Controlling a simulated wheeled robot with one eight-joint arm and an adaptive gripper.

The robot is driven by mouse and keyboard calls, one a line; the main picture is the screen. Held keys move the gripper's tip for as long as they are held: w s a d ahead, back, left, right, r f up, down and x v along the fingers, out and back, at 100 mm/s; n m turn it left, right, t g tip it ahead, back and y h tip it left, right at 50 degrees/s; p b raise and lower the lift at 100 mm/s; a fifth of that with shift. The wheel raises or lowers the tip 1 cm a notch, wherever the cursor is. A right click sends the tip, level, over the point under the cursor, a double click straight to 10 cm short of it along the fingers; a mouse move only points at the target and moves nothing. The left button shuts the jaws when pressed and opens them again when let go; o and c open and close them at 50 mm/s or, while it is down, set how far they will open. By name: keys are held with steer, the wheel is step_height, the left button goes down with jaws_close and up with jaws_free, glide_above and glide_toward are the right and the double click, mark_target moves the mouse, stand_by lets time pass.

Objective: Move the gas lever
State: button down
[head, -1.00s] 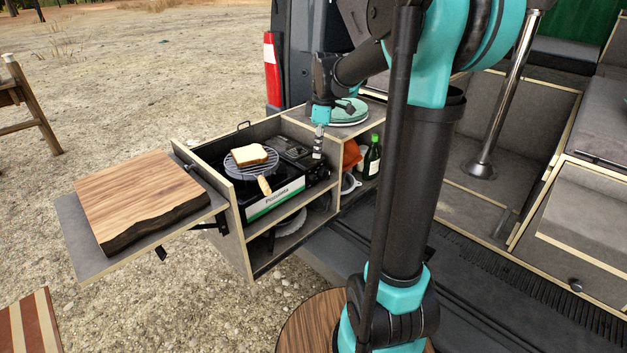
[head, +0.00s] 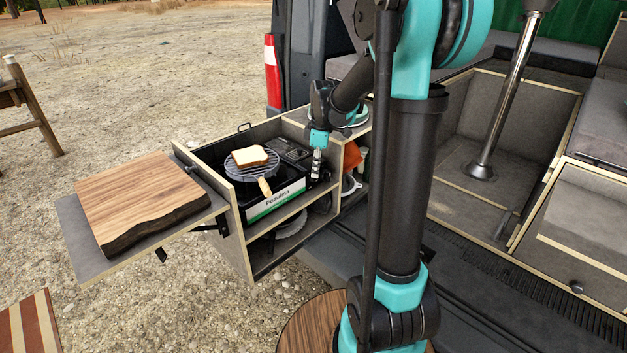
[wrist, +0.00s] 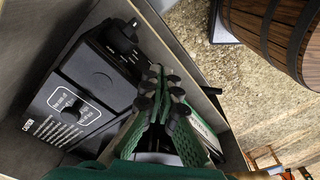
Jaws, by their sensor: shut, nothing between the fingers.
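The portable gas stove (head: 275,199) sits in the pull-out box, with a white front panel and a black right-hand section. In the wrist view its dark top panel (wrist: 96,72) carries printed text and a small black knob (wrist: 72,109). A larger black knob (wrist: 122,33) stands out at the panel's edge. I cannot tell which of these is the gas lever. My gripper (head: 316,176) is at the stove's right end, pointing down. In the wrist view its green fingers (wrist: 160,80) are shut and empty, beside the panel and apart from both knobs. Contact with the stove is unclear.
A slice of bread (head: 250,156) lies on the round wire grill (head: 256,164) over the burner. Box walls (head: 235,205) surround the stove closely. A cutting board (head: 138,194) lies on the left shelf. An orange item (head: 352,157) is in the right-hand compartment.

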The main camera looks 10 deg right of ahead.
steer(key=shift+f, duration=0.2)
steer(key=shift+f, duration=1.05)
steer(key=d, duration=0.2)
steer(key=d+r, duration=0.1)
steer(key=shift+s, duration=0.4)
step_height(320, 180, up, 12)
steer(key=d, duration=0.1)
steer(key=shift+s, duration=0.15)
